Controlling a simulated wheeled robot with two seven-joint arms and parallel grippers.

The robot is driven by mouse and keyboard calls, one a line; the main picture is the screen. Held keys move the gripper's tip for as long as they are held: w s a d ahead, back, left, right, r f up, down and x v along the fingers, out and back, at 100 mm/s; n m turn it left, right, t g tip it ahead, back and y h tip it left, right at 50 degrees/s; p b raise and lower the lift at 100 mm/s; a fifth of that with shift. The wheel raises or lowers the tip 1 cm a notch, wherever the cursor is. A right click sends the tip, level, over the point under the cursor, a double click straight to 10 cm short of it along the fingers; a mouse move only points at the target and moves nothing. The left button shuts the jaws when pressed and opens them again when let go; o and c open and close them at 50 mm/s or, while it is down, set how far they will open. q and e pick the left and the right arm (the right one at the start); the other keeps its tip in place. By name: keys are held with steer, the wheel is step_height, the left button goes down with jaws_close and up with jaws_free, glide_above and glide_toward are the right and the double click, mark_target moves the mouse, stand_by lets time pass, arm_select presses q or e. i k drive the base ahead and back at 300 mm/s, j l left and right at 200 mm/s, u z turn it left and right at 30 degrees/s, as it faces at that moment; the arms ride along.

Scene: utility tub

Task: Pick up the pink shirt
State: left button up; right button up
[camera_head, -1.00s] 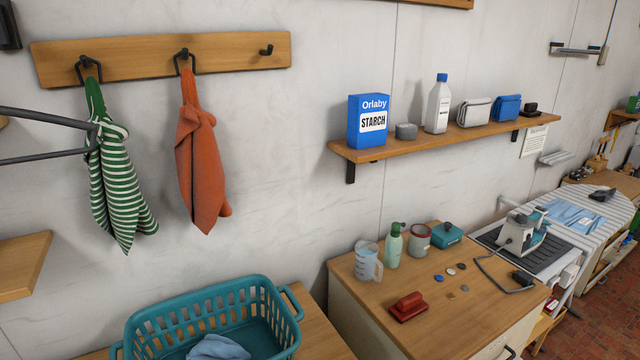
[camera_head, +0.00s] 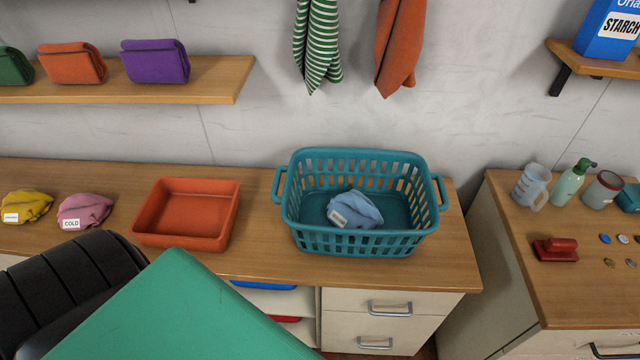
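The pink shirt (camera_head: 84,209) lies crumpled on the wooden counter at the left, with a white tag reading COLD on its front. It sits between a yellow crumpled cloth and an orange tray. Neither of my grippers can be made out in the head view. A large green panel and a black ribbed part fill the lower left foreground, just in front of the pink shirt; the shirt itself is in plain sight.
A yellow cloth (camera_head: 26,206) lies left of the shirt. An empty orange tray (camera_head: 233,216) stands to its right, then a teal basket (camera_head: 430,222) holding a light blue cloth (camera_head: 355,209). A shelf (camera_head: 215,82) with folded cloths hangs above. Bare counter separates shirt and wall.

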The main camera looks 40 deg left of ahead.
mark_target(79, 211)
steer(key=j+u, duration=0.1)
steer(key=u, duration=2.6)
steer(key=i+j+z, duration=0.25)
steer(key=i+j, duration=0.75)
steer(key=i, duration=0.05)
